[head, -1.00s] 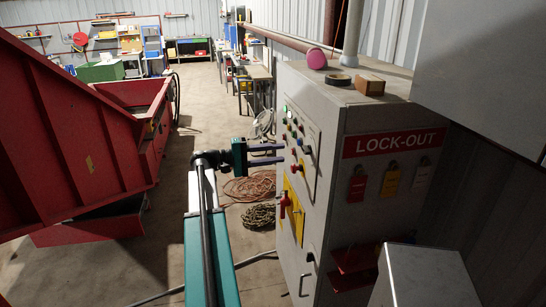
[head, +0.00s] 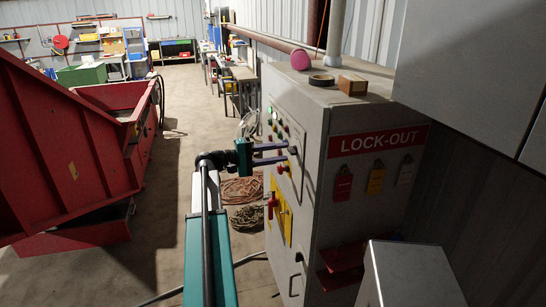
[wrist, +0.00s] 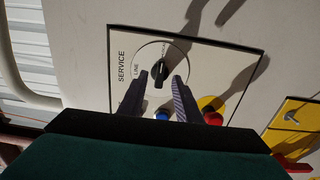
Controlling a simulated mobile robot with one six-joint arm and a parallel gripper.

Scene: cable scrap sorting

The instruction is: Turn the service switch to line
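The service switch (wrist: 160,74) is a black knob on a round pale dial on the cabinet's panel. In the wrist view its pointer stands roughly upright in the picture, and the words SERVICE and LINE are printed to its left. The knob also shows in the head view (head: 293,150). My gripper (wrist: 161,76) is open, with one dark finger on each side of the knob. Gaps show between the knob and both fingers; I cannot tell how deep the fingertips reach around it. In the head view my gripper (head: 286,153) points at the panel, its tips close to the knob.
A blue button (wrist: 162,116) and a red button (wrist: 212,117) sit close by the fingers. A red handle on a yellow plate (head: 284,215) is lower on the cabinet (head: 312,125). Coiled cables (head: 243,189) lie on the floor. A red hopper (head: 60,150) stands left.

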